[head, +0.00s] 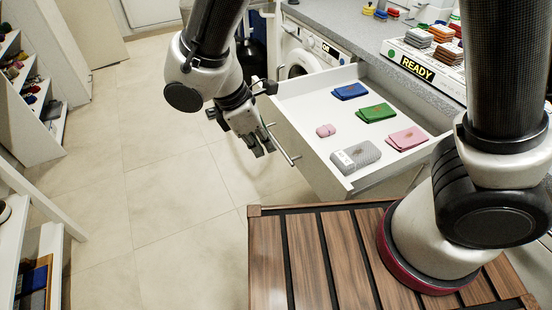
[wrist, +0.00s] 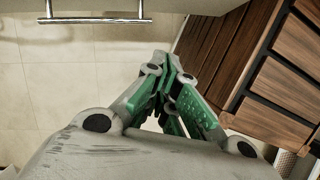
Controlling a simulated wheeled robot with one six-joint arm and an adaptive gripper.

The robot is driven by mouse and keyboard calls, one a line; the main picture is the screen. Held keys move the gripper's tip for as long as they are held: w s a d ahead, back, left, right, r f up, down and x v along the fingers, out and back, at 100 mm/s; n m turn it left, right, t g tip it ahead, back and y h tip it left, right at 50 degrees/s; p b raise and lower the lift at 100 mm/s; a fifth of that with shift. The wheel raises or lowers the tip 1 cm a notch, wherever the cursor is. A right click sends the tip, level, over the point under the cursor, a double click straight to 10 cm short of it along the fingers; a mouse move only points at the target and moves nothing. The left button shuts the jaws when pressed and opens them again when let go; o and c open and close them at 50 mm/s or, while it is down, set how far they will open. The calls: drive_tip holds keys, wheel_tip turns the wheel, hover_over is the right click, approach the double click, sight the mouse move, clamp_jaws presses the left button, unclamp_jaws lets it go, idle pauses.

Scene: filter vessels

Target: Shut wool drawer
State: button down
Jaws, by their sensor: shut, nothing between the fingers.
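The wool drawer (head: 338,172) is pulled out from under the grey counter in the head view. Its white front faces left and carries a metal bar handle (head: 280,145). In it lie blue, green, pink and grey folded pieces and a small pink one. My gripper (head: 264,150) is shut and empty, just left of the drawer front and close to the handle; the head view does not settle whether they touch. In the wrist view the handle (wrist: 95,20) shows at the top left, apart from my closed fingers (wrist: 170,75).
My slatted wooden deck (head: 320,260) lies just below the drawer's near side. A washing machine (head: 305,55) stands beyond the drawer. The counter (head: 345,35) bears a READY display (head: 417,68) and stacked pieces. Shelves (head: 30,100) stand at the left; the tiled floor between is clear.

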drive_tip(key=w+d+f+n, duration=0.3)
drive_tip(key=w+f, duration=0.1)
drive_tip(key=f, duration=0.6)
drive_tip(key=shift+w+d+f+t+y, duration=0.15)
drive_tip(key=shift+w+t+y, duration=0.25)
